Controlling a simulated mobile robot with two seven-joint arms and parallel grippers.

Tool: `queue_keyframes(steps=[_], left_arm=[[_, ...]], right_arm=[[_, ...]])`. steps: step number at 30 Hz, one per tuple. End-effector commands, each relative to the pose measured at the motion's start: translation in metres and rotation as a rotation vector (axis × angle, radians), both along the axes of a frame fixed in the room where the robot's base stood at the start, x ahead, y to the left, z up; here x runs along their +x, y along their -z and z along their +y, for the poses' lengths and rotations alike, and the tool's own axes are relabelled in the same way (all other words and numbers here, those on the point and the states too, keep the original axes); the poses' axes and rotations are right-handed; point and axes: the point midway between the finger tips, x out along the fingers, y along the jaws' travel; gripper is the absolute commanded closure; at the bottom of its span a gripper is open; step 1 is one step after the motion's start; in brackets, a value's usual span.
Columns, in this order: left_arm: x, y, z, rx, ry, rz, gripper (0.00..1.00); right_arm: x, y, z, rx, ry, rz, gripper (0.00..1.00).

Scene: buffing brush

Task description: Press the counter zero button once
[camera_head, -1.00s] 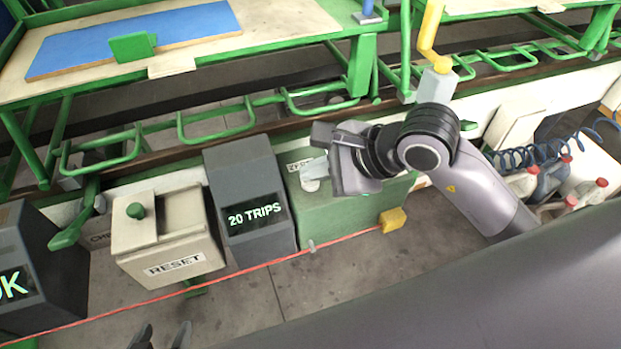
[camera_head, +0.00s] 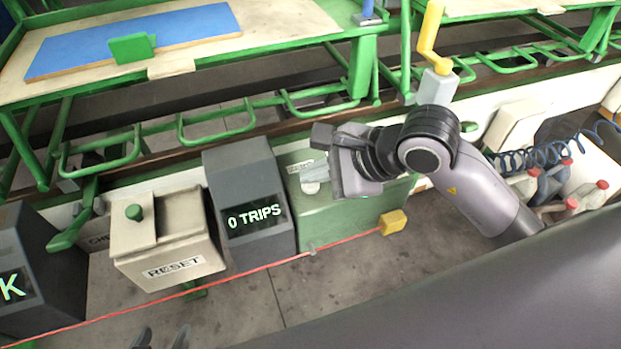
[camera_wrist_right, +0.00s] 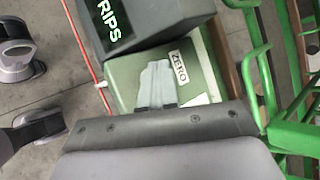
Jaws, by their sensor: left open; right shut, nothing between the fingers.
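The green counter box (camera_head: 345,222) stands right of the grey display box, with a white "ZERO" label (camera_wrist_right: 179,68) on its top. A pale round button (camera_head: 311,187) shows partly on the box top, just below my right fingertips. My right gripper (camera_head: 313,168) is shut and empty, close over the button. In the right wrist view its pale fingers (camera_wrist_right: 157,82) lie over the box top beside the label and hide the button. I cannot tell whether they touch it. The grey display (camera_head: 256,217) reads "0 TRIPS". My left gripper (camera_head: 160,338) is open at the bottom edge, only its tips showing.
A cream "RESET" box (camera_head: 172,268) with a green knob (camera_head: 134,212) stands left of the display. A red cord (camera_head: 240,275) runs in front to a yellow block (camera_head: 393,222). A green-framed bench (camera_head: 290,20) stands behind. Bottles and a blue coiled hose (camera_head: 540,155) are at right.

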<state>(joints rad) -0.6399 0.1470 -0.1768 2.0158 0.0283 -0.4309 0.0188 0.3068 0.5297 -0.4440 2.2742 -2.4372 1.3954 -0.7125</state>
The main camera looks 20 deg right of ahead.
Motion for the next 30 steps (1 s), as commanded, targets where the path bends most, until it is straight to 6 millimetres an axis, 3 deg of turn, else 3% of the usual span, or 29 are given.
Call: queue_keyframes(steps=[6,19,30], left_arm=[[0.0,-0.009,0.0,0.0,0.0,0.0,0.31],[0.0,-0.011,0.0,0.0,0.0,0.0,0.31],[0.0,-0.037,0.0,0.0,0.0,0.001,0.31]], right_arm=[[0.0,-0.013,0.0,-0.002,-0.001,-0.001,1.0],[0.0,-0.017,0.0,0.0,0.0,-0.001,1.0],[0.0,-0.054,0.0,0.0,0.0,-0.001,1.0]])
